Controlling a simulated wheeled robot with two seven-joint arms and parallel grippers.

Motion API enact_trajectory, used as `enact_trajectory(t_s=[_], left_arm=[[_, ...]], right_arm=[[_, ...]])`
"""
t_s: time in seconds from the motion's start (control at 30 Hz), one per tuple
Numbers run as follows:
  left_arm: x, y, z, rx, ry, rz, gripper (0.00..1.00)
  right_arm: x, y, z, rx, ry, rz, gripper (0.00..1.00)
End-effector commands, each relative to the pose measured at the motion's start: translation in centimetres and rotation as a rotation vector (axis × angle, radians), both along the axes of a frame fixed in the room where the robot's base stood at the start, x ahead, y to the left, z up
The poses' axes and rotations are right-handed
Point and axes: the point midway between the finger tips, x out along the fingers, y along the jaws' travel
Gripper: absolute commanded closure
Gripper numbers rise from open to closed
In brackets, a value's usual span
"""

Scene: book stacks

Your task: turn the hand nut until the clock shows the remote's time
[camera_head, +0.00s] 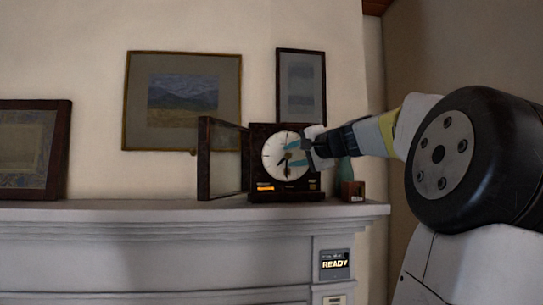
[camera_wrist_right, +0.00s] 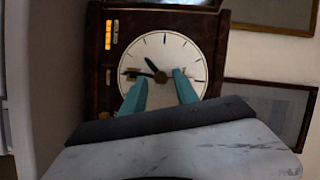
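The clock (camera_head: 272,145) is a dark box on the mantel with a round white dial (camera_head: 273,150) and an open glass door at its left. In the wrist view the dial (camera_wrist_right: 195,55) is turned sideways. Two dark hands meet at the hub and hand nut (camera_wrist_right: 161,77); one points left, the other up-left. My right gripper (camera_head: 303,152) is in front of the dial. Its two teal fingers (camera_wrist_right: 160,85) stand apart on either side of the hub, with gaps visible; contact is unclear. A display (camera_head: 334,264) reads READY; its smaller top line is unreadable. My left gripper is not in view.
The open glass door (camera_head: 222,158) stands left of the clock. A small brown box (camera_head: 352,191) is near the mantel's right end. An amber light (camera_wrist_right: 108,35) glows on the clock case. Framed pictures hang behind.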

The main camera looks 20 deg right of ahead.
Motion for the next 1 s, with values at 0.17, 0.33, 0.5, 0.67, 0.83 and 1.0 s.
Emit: enact_trajectory(t_s=[0.17, 0.33, 0.5, 0.67, 0.83, 1.0], left_arm=[[0.0, 0.0, 0.0, 0.000, 0.000, 0.000, 0.64], [0.0, 0.0, 0.0, 0.000, 0.000, 0.000, 0.64], [0.0, 0.0, 0.0, 0.000, 0.000, 0.000, 0.64], [0.0, 0.0, 0.0, 0.000, 0.000, 0.000, 0.64], [0.0, 0.0, 0.0, 0.000, 0.000, 0.000, 0.64], [0.0, 0.0, 0.0, 0.000, 0.000, 0.000, 0.64]], right_arm=[[0.0, 0.0, 0.1, 0.000, -0.001, -0.001, 0.60], [-0.2, -0.1, 0.1, 0.000, -0.002, -0.001, 0.60], [-2.2, -0.5, 0.4, 0.001, -0.005, -0.004, 0.60], [-5.0, -0.8, 0.7, 0.000, -0.004, -0.003, 0.60], [-7.1, -1.1, 0.9, -0.001, -0.003, -0.002, 0.60], [-7.7, -1.1, 0.9, 0.001, 0.000, -0.001, 0.60]])
